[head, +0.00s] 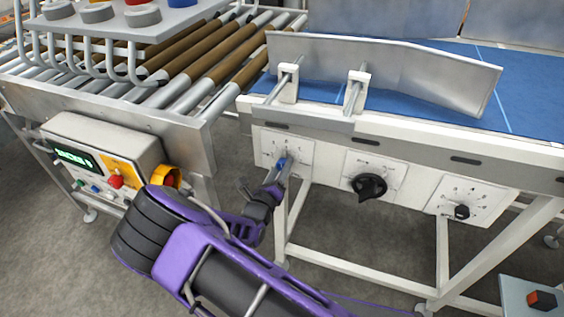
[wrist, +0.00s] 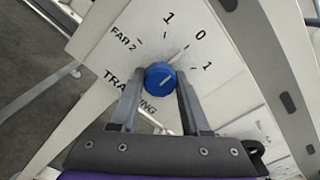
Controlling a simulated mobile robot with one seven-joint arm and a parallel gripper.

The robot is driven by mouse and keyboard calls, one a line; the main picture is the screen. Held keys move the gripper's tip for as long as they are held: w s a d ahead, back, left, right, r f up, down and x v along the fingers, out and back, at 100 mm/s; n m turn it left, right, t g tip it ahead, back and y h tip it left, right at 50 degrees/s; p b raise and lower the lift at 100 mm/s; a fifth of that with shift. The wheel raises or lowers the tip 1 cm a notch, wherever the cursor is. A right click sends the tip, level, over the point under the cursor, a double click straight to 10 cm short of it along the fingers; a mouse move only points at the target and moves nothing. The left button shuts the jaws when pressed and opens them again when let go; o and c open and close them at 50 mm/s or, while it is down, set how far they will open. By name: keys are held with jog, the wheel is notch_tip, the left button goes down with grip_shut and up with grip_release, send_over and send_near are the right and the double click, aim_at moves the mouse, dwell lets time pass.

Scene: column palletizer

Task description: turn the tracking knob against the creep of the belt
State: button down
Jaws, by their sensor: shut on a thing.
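The tracking knob is a small round blue knob (wrist: 160,78) with a pale pointer line, on a white dial plate (wrist: 105,55) marked "TRACKING", "FAR 2", 1, 0, 1. My gripper (wrist: 161,88) has its two grey fingers on either side of the knob, shut on it. In the head view my gripper (head: 279,170) reaches the leftmost plate (head: 301,150) on the conveyor's side, covering much of the knob. The blue belt (head: 533,95) lies above, with a light line across it. I cannot tell from these frames whether the belt creeps.
A black knob (head: 369,187) and a smaller black knob (head: 461,212) sit on plates to the right. A metal guide (head: 420,72) stands along the belt. A control box (head: 90,150) with buttons and a roller conveyor (head: 190,65) are left.

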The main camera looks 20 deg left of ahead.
jog(key=n, duration=0.1)
jog(key=r+n+p, duration=0.1)
jog(key=n, duration=0.1)
jog(key=shift+w+a+n, duration=0.15)
jog(key=shift+a+n, duration=0.05)
jog(key=shift+n, duration=0.1)
jog(key=shift+a+f+n+p, duration=0.1)
jog(key=shift+n+p, duration=0.4)
jog(key=shift+n, duration=1.3)
jog(key=c, duration=0.8)
grip_release()
jog(key=o, duration=0.4)
jog(key=shift+f, duration=0.25)
jog(key=s, duration=1.1)
jog(key=s+a, duration=0.1)
jog(key=s, duration=0.5)
jog(key=shift+s, duration=0.25)
